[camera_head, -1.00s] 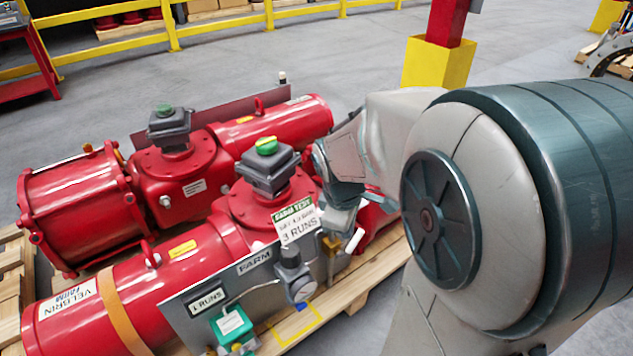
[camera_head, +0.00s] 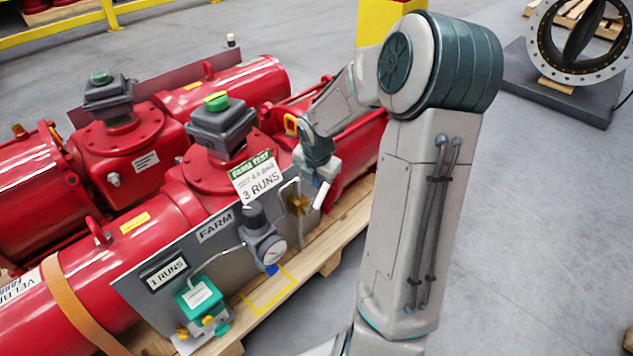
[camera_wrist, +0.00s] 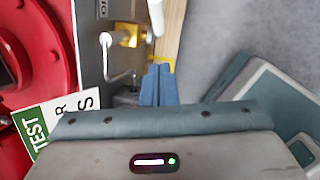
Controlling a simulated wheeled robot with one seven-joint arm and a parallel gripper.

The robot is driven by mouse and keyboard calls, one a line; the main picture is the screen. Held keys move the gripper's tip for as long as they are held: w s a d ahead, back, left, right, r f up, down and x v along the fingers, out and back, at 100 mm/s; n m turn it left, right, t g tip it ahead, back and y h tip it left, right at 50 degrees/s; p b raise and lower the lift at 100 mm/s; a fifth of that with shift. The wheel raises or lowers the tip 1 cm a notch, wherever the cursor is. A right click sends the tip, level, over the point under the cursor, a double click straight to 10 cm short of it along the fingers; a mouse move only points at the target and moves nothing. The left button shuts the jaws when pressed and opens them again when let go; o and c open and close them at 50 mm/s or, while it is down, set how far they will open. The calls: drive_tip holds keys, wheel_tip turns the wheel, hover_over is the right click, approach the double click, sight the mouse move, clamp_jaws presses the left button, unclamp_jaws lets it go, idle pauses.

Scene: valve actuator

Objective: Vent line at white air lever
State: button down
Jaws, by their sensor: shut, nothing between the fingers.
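The white lever (camera_head: 321,194) stands at the right end of the grey panel (camera_head: 203,258), by a brass valve fitting (camera_head: 298,203). Part of the white lever (camera_wrist: 156,16) also shows at the top edge of the wrist view, with the brass fitting (camera_wrist: 130,37) to its left. My gripper (camera_wrist: 161,70) has its blue fingers shut together and empty. The fingertips appear just below the lever and brass fitting in the wrist view. In the head view my gripper (camera_head: 325,170) is close above the lever; whether they touch cannot be told.
A "3 RUNS" sign (camera_head: 256,177) stands beside my gripper. Red actuators (camera_head: 150,240) lie on a wooden pallet (camera_head: 325,245).

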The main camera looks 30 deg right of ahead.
drive_tip(key=b, duration=0.4)
hover_over(320, 197)
drive_tip(key=s+a, duration=0.3)
drive_tip(key=s+a+x, duration=0.1)
drive_tip(key=s+x, duration=0.1)
drive_tip(key=x, duration=0.5)
drive_tip(key=shift+w+d+f+b, duration=0.15)
drive_tip(key=shift+w+d+f, duration=0.2)
drive_tip(key=shift+w+d, duration=0.15)
drive_tip(key=shift+w+d+f+b, duration=0.15)
drive_tip(key=shift+w+d+f, duration=0.2)
drive_tip(key=shift+d, duration=0.25)
drive_tip(key=shift+w+d+f, duration=0.15)
drive_tip(key=shift+w+d, duration=0.2)
drive_tip(key=shift+d, duration=0.1)
drive_tip(key=shift+p, duration=0.6)
